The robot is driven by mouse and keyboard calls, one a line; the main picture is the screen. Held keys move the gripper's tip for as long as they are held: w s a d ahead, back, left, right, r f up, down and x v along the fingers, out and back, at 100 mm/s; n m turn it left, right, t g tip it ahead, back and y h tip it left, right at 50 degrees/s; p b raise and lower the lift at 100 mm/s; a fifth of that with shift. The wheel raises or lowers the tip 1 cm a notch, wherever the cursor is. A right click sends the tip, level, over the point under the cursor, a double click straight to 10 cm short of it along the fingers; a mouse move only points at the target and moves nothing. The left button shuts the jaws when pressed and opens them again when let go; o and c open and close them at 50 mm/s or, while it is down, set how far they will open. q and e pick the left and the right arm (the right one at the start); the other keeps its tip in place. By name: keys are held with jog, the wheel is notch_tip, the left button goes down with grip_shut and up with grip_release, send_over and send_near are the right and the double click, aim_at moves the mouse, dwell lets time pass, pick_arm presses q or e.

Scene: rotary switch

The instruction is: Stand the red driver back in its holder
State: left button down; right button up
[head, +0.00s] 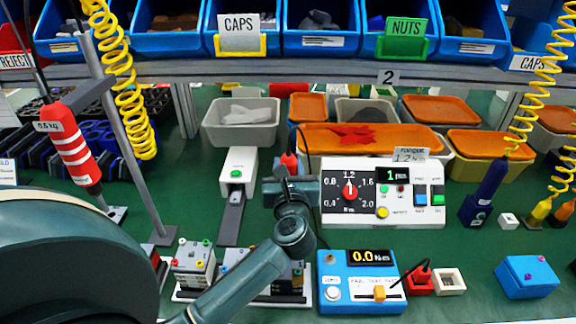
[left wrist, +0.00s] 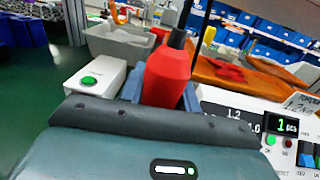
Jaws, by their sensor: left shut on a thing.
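The red driver (left wrist: 167,76) stands roughly upright between the blue-grey fingers of my left gripper in the left wrist view, with a dark top and a black cord rising from it. Its red top also shows in the head view (head: 289,160); its lower end is hidden behind the gripper. My left gripper (head: 292,182) is shut on the driver, left of the white control panel. A small red block (head: 420,284) with a dark opening, possibly the holder, sits right of the blue tester. My right gripper is not in view.
The white panel (head: 385,214) with a red knob stands close right of the gripper. The blue tester (head: 345,301) is in front. A blue driver (head: 489,188) stands in a holder further right. A white box with a green button (head: 238,168) is left. Bins line the back.

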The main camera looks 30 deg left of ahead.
pick_arm(q)
jog(key=shift+f, duration=0.1)
dwell(0.3)
jog(key=shift+f, duration=0.1)
jog(key=shift+f+b, duration=0.3)
dwell(0.7)
jog(key=c, duration=0.9)
grip_release()
jog(key=shift+f, duration=0.15)
jog(key=shift+d, duration=0.1)
